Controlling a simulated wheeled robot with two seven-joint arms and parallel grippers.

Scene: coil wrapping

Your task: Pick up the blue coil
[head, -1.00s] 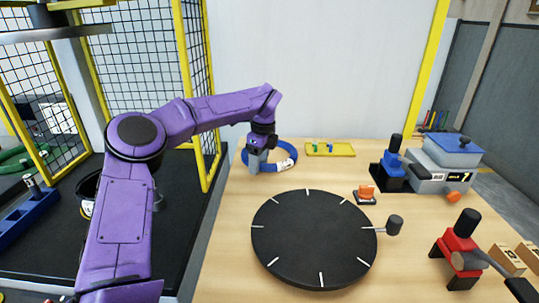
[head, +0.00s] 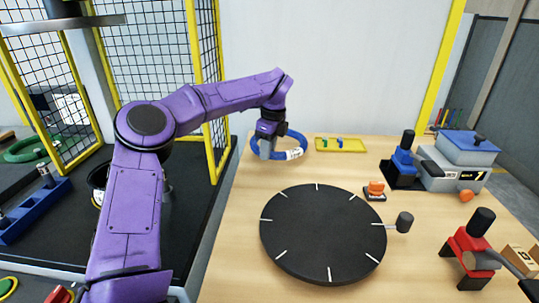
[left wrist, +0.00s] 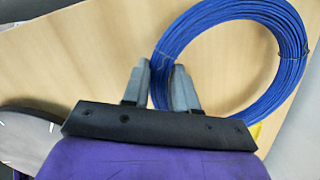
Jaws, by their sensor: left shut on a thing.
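The blue coil (head: 297,140) is a ring of blue wire with a white label, near the table's back left. My left gripper (head: 266,153) is shut on the near left side of the ring. In the left wrist view the coil (left wrist: 291,45) shows as a bundle of many strands. One side of it passes between the two grey fingertips of my left gripper (left wrist: 160,76). The coil appears raised a little above the tabletop. My right gripper is not in view.
A black turntable (head: 322,235) with white marks takes up the table's middle. A yellow tray (head: 352,150) lies right of the coil. An orange-topped block (head: 375,190), a blue-and-black tool (head: 404,160), a grey-blue box (head: 465,160) and a red stand (head: 470,250) stand to the right.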

